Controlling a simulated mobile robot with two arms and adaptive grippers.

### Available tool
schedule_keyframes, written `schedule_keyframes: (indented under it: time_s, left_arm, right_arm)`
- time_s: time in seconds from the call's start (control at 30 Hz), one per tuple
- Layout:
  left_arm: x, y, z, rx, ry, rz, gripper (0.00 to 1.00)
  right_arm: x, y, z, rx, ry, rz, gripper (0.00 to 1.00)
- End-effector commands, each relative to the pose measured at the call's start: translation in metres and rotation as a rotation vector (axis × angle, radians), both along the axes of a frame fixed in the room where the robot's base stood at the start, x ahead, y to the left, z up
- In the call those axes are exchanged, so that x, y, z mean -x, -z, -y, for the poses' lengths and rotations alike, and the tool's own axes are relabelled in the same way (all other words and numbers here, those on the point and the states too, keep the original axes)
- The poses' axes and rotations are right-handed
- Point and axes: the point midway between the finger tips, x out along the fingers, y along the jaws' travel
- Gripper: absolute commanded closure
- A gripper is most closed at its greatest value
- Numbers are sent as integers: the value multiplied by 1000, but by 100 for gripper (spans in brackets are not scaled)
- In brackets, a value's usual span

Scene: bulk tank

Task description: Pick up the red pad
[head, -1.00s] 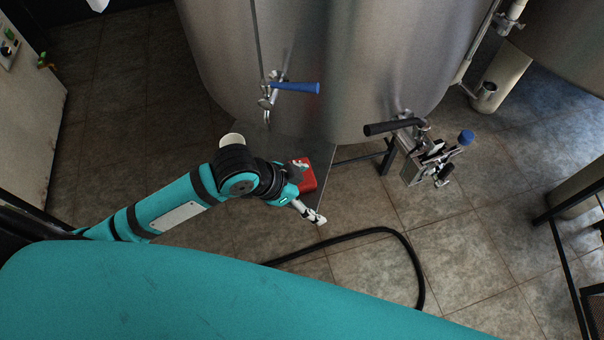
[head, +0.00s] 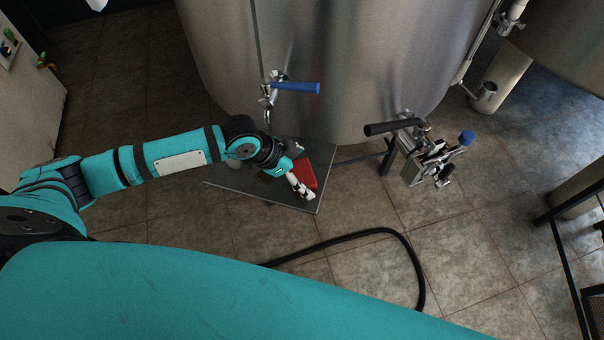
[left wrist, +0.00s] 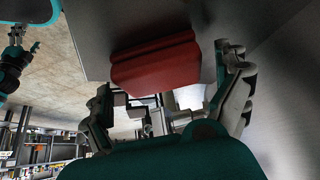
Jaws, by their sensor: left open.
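The red pad (head: 308,174) lies near the right edge of a dark metal shelf (head: 228,176) in front of the steel tank. My left gripper (head: 304,190) is over the shelf beside the pad and hides part of it. In the left wrist view the red pad (left wrist: 155,66) shows whole, ahead of and between the two spread fingers of my left gripper (left wrist: 168,100). The fingers are open and empty. I cannot tell if a finger touches the pad. My right gripper does not show in the head view.
The big steel tank (head: 340,60) rises behind the shelf, with a blue-handled tap (head: 294,88) just above it. A black-handled valve (head: 395,127) sticks out to the right. A black hose (head: 400,240) lies on the tiled floor in front.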

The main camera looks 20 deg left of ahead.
Motion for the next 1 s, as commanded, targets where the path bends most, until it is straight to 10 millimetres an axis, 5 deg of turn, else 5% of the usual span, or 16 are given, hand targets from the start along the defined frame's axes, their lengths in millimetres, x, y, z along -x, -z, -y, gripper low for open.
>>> schedule_keyframes:
  time_s: [0.27,0.6,1.0]
  left_arm:
    - [-2,4,2,-1,1,3,0]
    - [-2,4,2,0,0,2,40]
    - [-2,4,2,-1,0,2,41]
  right_arm:
    - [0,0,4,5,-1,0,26]
    - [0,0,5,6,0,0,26]
    - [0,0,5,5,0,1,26]
